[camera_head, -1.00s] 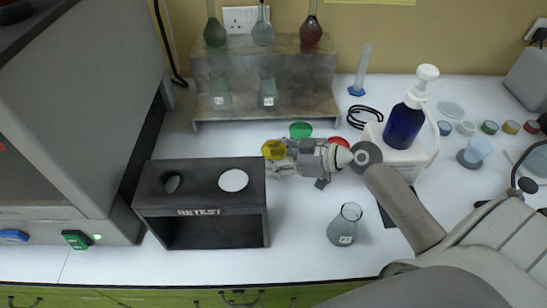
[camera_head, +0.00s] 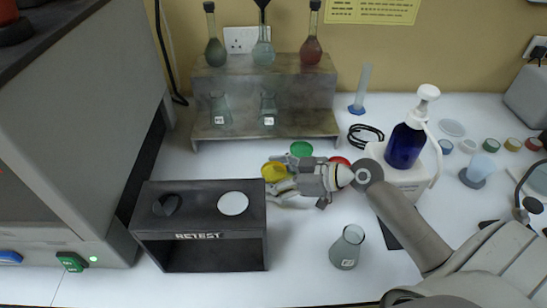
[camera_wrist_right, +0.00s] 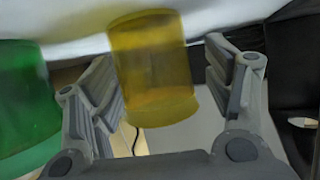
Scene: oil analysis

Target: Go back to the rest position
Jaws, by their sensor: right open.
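My right gripper (camera_head: 281,180) is open, low over the white counter just right of the RETEST box. A yellow cup (camera_head: 272,171) is at its fingertips. In the right wrist view, the yellow cup (camera_wrist_right: 153,67) shows between the two spread fingers (camera_wrist_right: 160,85), with space on both sides. I cannot tell whether the cup rests on the counter. My right arm reaches in from the lower right. My left gripper is not in view.
A green cup (camera_head: 301,148) and a partly hidden red cup (camera_head: 340,160) stand close behind the gripper. The black RETEST box (camera_head: 200,255) is left. A flask (camera_head: 347,248) and blue pump bottle (camera_head: 405,147) are right.

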